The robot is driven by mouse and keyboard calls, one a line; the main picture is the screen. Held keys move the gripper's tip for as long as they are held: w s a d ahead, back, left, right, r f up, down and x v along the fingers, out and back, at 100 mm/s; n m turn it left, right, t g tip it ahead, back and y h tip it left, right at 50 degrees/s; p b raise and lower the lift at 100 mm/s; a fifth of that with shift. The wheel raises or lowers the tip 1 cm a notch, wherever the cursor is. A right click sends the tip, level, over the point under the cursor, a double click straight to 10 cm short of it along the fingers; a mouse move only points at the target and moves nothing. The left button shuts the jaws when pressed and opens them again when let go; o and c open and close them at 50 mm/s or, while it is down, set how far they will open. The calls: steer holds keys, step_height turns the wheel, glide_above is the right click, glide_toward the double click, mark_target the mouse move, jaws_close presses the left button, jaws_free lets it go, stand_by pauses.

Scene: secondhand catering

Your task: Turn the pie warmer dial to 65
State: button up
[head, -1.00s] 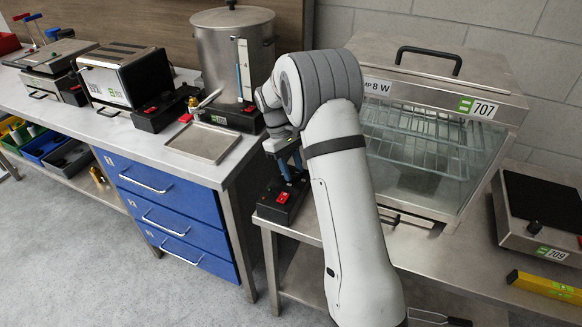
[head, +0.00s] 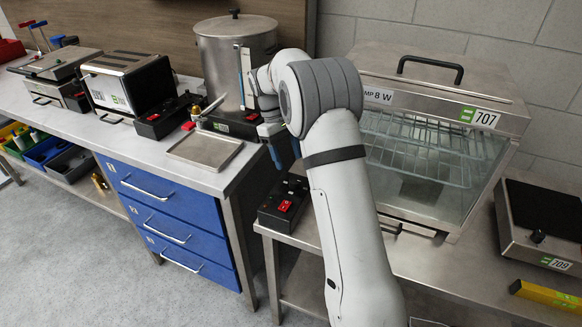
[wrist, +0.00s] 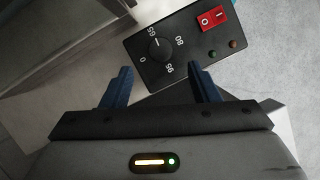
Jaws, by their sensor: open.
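The pie warmer (head: 420,150) is a steel cabinet with a glass front, labelled 707. Its black control box (head: 284,203) stands at the bench's left end and carries a red switch (wrist: 212,18). In the wrist view the round black dial (wrist: 160,50) sits among the marks 0, 65, 80 and 95. Its white pointer line appears to point at 65. My gripper (head: 283,155) is open, above the control box in the head view. In the wrist view my gripper (wrist: 160,72) has its blue fingers apart, with nothing between them, and the dial shows beyond their tips.
A steel urn (head: 236,60), a toaster (head: 128,82) and a tray (head: 204,149) stand on the left counter. A hotplate (head: 545,220) labelled 709 and a yellow level (head: 545,293) lie to the right. There is a gap between the two benches.

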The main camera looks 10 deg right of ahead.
mark_target(295, 180)
steer(key=shift+w+a+r, duration=0.1)
steer(key=shift+w+r, duration=0.05)
steer(key=shift+r, duration=0.45)
steer(key=shift+o, duration=0.2)
steer(key=m+t+p, duration=0.1)
steer(key=p, duration=0.1)
steer(key=s+d+m+y+p, duration=0.1)
steer(key=p, duration=0.2)
steer(key=s+r+m+t+p, duration=0.1)
steer(key=p, duration=0.2)
steer(key=shift+s+d+m+t+y, duration=0.2)
steer(key=shift+m+t+y, duration=0.1)
steer(key=shift+y, duration=0.1)
steer(key=shift+s+d+f+m+t+y+p, duration=0.1)
steer(key=shift+s+d+m+t+y+p, duration=0.15)
steer(key=shift+s+m+t+p, duration=0.4)
steer(key=shift+w+f+m, duration=0.15)
steer(key=shift+f+m, duration=0.1)
steer(key=shift+f, duration=0.3)
step_height(295, 180, down, 7)
steer(key=shift+w+f+p, duration=0.1)
steer(key=shift+p, duration=0.65)
